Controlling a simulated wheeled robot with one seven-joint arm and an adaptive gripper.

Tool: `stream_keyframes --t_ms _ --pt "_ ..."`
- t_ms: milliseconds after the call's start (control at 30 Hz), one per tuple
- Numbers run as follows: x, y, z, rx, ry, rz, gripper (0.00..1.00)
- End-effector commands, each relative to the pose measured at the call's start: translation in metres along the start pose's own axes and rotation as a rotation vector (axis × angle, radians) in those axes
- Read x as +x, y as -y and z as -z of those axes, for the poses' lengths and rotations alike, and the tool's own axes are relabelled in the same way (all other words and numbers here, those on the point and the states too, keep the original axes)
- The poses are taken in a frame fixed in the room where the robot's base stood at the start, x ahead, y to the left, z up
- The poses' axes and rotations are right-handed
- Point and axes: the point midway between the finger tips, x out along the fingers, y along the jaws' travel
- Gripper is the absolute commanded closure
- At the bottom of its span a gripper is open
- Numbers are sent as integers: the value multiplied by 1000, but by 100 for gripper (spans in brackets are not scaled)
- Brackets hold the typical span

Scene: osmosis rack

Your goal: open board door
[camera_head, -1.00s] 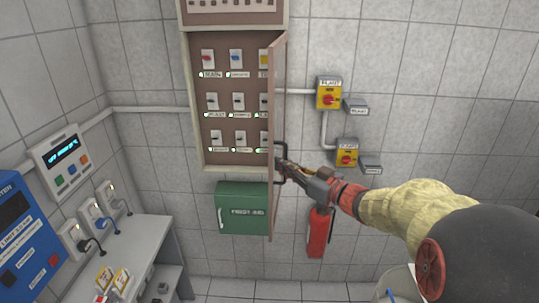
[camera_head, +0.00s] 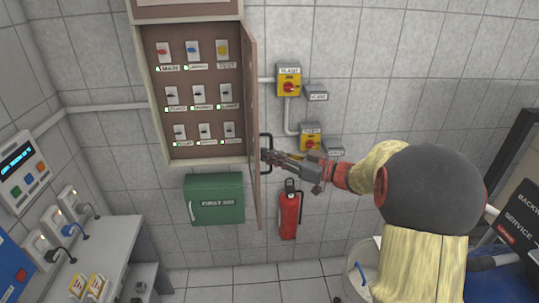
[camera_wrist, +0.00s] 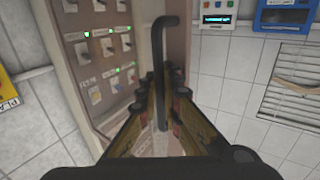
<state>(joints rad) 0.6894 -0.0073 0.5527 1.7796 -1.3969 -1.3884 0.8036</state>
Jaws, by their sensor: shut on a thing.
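The board is a beige cabinet (camera_head: 209,162) on the wall with rows of labelled switches inside; it also shows at the left of the wrist view (camera_wrist: 62,60). Its door (camera_head: 251,110) stands open, swung out from the right side and seen nearly edge-on in the head view. A dark bar handle (camera_head: 268,138) sits on the door's outer face. My gripper (camera_head: 268,157) is shut on the handle, at its lower part. In the wrist view the handle (camera_wrist: 159,60) rises between the fingers (camera_wrist: 162,100); the fingertips are partly hidden behind it.
A green first-aid box (camera_head: 214,200) hangs below the board. A red fire extinguisher (camera_head: 289,213) and yellow switch boxes (camera_head: 289,82) are on the wall right of the door. A grey bench (camera_head: 105,250) stands at lower left. A dark sign (camera_head: 520,215) is at far right.

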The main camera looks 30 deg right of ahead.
Motion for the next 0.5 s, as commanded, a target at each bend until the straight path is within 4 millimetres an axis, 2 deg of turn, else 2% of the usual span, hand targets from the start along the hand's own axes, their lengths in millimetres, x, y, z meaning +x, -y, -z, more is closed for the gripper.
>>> stream_keyframes --t_ms 333,500 --pt "0 0 1 -1 -1 0 76" --pt "0 0 1 -1 -1 0 75"
